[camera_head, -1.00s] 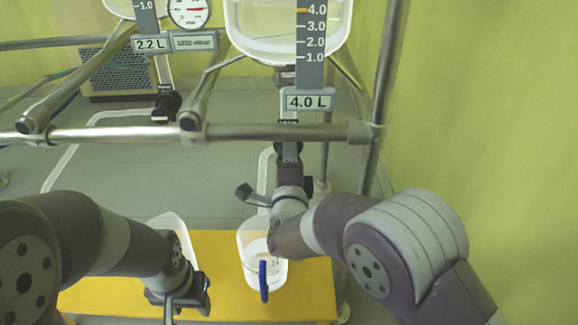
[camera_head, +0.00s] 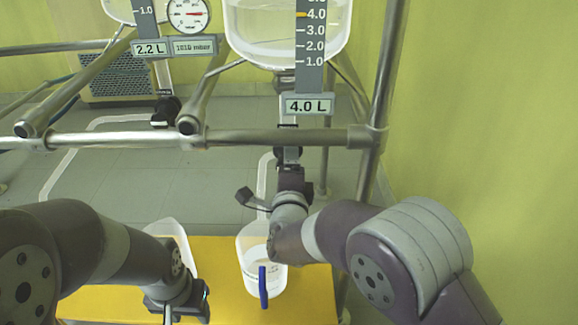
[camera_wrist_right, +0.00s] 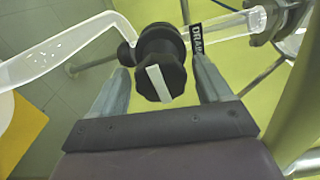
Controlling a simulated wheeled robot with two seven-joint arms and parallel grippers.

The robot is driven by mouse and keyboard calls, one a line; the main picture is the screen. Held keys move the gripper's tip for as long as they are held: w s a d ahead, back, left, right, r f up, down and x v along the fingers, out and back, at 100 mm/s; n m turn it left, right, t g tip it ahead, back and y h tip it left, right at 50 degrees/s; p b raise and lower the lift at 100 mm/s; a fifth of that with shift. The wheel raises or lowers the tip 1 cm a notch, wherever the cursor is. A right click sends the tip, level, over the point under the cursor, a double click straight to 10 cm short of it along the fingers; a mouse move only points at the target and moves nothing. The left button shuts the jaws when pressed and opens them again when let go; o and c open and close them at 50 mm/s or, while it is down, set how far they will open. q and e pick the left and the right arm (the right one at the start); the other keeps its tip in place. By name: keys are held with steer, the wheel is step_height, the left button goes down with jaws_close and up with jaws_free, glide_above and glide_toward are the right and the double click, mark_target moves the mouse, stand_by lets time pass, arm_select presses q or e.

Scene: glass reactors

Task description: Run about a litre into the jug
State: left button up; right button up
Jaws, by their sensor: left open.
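The clear jug (camera_head: 250,262) with a blue handle (camera_head: 263,287) stands upright on a yellow platform (camera_head: 225,308), below the right glass reactor (camera_head: 275,45), whose display (camera_head: 309,106) reads 4.0 L. I cannot tell how much is in the jug. In the right wrist view, the black drain valve knob (camera_wrist_right: 158,74) with a white bar lies between the fingers of my right gripper (camera_wrist_right: 160,80), which stand apart on either side of it. A pale outlet tube (camera_wrist_right: 65,50) leaves the valve to the left. My left gripper (camera_head: 178,306) is open and empty, left of the jug.
A second clear container (camera_head: 172,235) stands behind my left arm. The left reactor's display (camera_head: 150,48) reads 2.2 L, beside a round gauge (camera_head: 188,14). A horizontal metal rail (camera_head: 250,137) crosses in front. A yellow wall closes off the right side.

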steer(key=s+p, duration=0.4)
steer(key=s, duration=0.8)
steer(key=shift+s+p, duration=0.35)
